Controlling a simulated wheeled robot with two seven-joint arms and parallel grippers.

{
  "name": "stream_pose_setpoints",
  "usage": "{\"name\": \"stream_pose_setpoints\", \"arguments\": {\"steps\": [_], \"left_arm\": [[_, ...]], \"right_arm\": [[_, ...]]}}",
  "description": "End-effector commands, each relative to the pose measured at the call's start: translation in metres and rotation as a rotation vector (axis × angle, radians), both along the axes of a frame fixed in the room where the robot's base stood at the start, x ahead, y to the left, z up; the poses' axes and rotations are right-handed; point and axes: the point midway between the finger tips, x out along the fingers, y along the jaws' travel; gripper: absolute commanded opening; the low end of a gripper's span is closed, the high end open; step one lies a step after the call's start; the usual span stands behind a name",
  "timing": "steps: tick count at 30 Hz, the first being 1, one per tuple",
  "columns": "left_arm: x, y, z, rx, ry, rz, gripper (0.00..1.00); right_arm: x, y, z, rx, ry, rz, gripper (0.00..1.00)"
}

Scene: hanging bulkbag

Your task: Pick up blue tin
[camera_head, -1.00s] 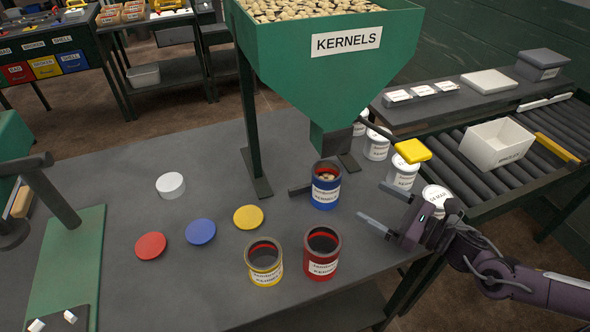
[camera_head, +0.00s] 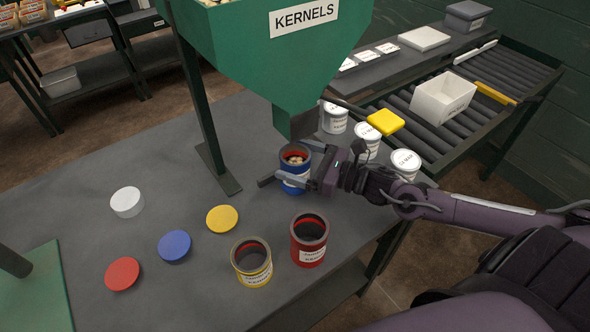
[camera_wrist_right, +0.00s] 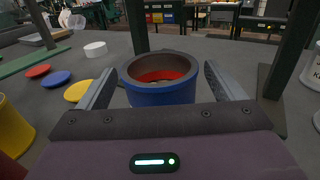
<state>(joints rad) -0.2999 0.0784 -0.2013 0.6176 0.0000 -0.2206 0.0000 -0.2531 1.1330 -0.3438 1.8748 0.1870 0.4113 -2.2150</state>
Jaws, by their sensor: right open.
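In the right wrist view the two fingers (camera_wrist_right: 163,85) lie on either side of the tin, with a small gap visible on the left. The gripper hides part of the tin's right side in the head view. My left gripper is not in view.
A red tin (camera_head: 309,243) and a yellow tin (camera_head: 252,264) stand nearby in front. Blue (camera_head: 174,246), yellow (camera_head: 222,219) and red lids (camera_head: 122,274) lie to the left. The green hopper (camera_head: 270,60) overhangs close behind. Several white-lidded tins stand at the right edge.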

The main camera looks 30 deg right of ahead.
Motion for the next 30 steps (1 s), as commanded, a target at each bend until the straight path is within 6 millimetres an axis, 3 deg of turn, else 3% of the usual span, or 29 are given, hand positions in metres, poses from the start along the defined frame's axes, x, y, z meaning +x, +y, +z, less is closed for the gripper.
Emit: {"name": "stream_pose_setpoints", "arguments": {"steps": [6,15,27,30], "left_arm": [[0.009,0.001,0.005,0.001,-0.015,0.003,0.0],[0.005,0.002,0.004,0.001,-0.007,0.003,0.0],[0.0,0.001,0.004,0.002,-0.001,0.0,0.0],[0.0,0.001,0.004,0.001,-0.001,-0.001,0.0]], "right_arm": [[0.016,0.012,0.001,0.001,-0.002,-0.001,0.89],[0.018,0.014,0.0,-0.001,0.001,0.0,0.87],[0.017,0.014,0.0,-0.001,0.001,0.0,0.35],[0.018,0.014,0.001,0.0,-0.001,0.0,0.35]]}}
